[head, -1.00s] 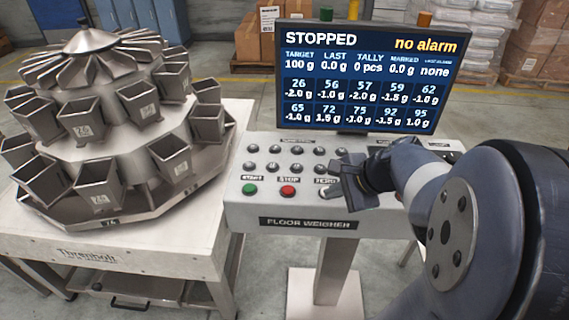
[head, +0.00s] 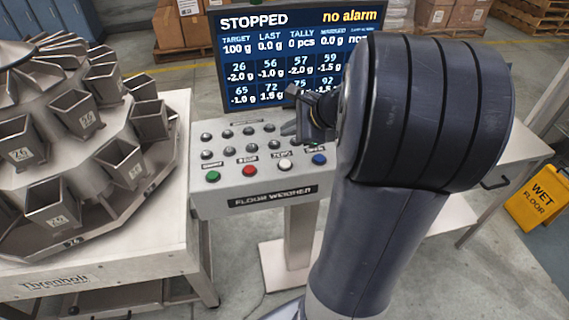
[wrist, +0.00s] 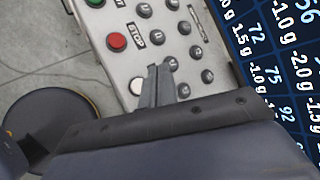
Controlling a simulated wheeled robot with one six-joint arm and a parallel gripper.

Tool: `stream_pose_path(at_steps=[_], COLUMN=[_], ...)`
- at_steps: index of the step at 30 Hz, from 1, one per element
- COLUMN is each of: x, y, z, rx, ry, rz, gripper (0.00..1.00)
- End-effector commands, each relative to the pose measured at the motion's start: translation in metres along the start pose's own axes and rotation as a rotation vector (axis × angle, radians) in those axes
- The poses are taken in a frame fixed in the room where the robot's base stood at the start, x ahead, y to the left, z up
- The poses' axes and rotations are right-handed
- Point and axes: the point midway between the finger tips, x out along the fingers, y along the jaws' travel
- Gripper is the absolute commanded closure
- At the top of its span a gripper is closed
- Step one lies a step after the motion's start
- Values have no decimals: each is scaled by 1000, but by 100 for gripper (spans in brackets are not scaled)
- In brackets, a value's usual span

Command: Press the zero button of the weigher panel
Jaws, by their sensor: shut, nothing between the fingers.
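The zero button also shows in the wrist view (wrist: 137,86), just left of the fingers. My gripper (head: 291,129) is shut and empty, over the panel behind the zero button in the head view. Its fingers (wrist: 162,88) hide part of the panel beside that button. I see no contact with the button.
The screen (head: 250,60) behind the panel reads STOPPED and no alarm; my arm covers its right side. The multihead weigher (head: 60,150) stands on a table at left. A yellow wet-floor sign (head: 540,195) stands at right. A dark round object (wrist: 50,120) shows in the wrist view.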

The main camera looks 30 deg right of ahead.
Motion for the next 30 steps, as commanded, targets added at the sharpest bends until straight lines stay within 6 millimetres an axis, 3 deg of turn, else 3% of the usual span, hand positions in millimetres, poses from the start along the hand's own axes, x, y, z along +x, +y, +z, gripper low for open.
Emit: stream_pose_path(at_steps=[18,30], x=[54,57], y=[40,42], z=[-39,-42], rx=[0,0], ry=[0,0], rz=[1,1], gripper=[100,100])
